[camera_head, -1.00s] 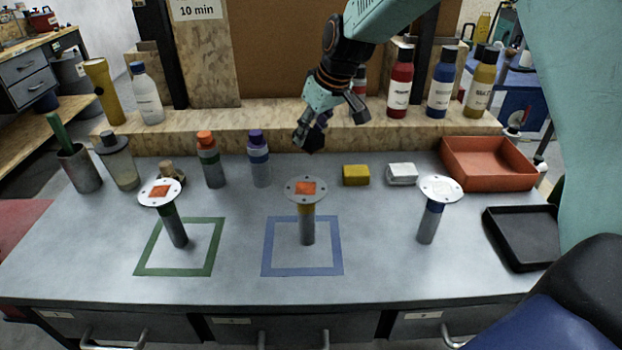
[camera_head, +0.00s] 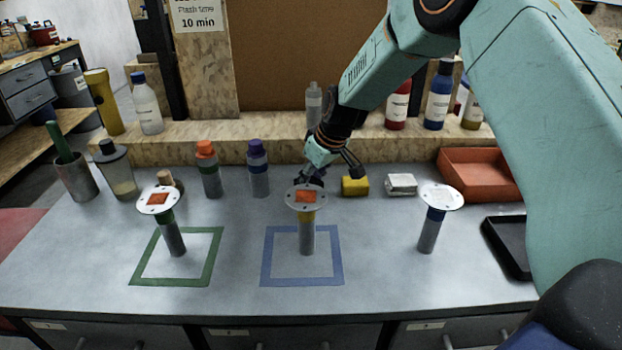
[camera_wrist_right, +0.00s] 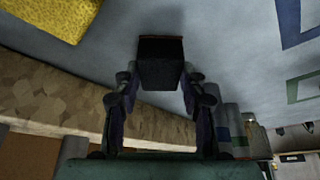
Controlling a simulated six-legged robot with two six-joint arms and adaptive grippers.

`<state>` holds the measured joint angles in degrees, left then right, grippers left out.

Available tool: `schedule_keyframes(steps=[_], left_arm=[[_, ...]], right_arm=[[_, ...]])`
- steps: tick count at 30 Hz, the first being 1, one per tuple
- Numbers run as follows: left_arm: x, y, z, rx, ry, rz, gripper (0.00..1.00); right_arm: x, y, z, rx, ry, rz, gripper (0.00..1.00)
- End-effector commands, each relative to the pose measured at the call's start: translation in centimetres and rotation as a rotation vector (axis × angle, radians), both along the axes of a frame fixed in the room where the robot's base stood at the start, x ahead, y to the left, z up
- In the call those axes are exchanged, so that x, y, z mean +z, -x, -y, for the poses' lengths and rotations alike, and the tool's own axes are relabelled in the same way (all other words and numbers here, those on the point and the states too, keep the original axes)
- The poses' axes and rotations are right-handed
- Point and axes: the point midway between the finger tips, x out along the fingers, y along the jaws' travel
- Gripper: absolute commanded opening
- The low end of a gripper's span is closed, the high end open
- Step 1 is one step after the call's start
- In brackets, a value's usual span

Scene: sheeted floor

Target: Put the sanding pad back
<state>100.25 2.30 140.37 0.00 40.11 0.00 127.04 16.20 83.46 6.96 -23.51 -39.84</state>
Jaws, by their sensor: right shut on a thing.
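The sanding pad (camera_wrist_right: 161,68) is a dark block with a thin reddish edge, in the right wrist view. My right gripper (camera_wrist_right: 160,82) is shut on it, one finger on each side. In the head view, my right gripper (camera_head: 318,178) is low at the back of the bench, behind the middle disc-topped stand (camera_head: 307,238) and left of a yellow block (camera_head: 355,187). The pad is mostly hidden there, and I cannot tell whether it touches the bench. My left gripper is not in view.
A white block (camera_head: 401,185) lies right of the yellow one. Purple-capped (camera_head: 258,170) and orange-capped (camera_head: 209,172) bottles stand to the left. More disc-topped stands are at left (camera_head: 173,238) and right (camera_head: 430,233). A wooden ledge (camera_head: 230,152) runs behind.

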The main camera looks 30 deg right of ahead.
Motion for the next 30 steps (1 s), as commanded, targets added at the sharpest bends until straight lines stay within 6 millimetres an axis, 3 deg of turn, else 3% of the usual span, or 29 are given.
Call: schedule_keyframes(steps=[3, 4, 11, 22, 30], left_arm=[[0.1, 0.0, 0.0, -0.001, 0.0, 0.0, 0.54], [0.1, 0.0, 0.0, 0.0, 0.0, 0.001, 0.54], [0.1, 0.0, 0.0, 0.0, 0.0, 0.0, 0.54], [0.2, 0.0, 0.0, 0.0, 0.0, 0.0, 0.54], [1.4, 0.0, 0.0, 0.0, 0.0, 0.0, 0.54]], right_arm=[[0.2, -0.1, 0.0, 0.0, 0.0, 0.002, 0.07], [0.2, 0.0, 0.0, 0.0, 0.0, 0.002, 0.44], [0.2, 0.0, 0.0, 0.0, 0.0, 0.001, 0.63], [0.6, 0.1, 0.0, -0.001, -0.001, 0.002, 0.64], [5.1, 1.6, 0.6, -0.002, -0.003, 0.006, 0.64]])
